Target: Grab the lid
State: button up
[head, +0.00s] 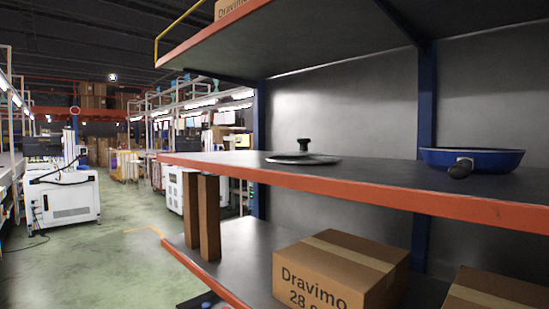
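The lid (285,158) lies flat on the middle shelf (230,162), left of the shelf's centre. It is a flat disc with a grey rim and a black knob (304,145) standing up in its middle. A blue pan (490,160) sits on the same shelf to the right, apart from the lid. My gripper is not in view.
The shelf has an orange front edge (350,190). Another shelf (300,28) hangs above it. Below stand cardboard boxes (335,275) and brown upright blocks (209,220). Blue posts (427,100) stand behind. Open green floor (125,255) lies to the left, with white machines (65,190) beyond.

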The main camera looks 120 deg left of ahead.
aim_at(303, 157)
jog(key=l+u, duration=0.1)
jog(key=u, duration=3.4)
jog(key=i+j+z, duration=0.15)
jog(key=j, duration=0.35)
jog(key=i+j+z, duration=0.15)
jog(key=j, duration=0.3)
jog(key=j+z, duration=0.1)
jog(key=j, duration=0.4)
jog(key=i+j+z, duration=0.15)
jog(key=j, duration=0.4)
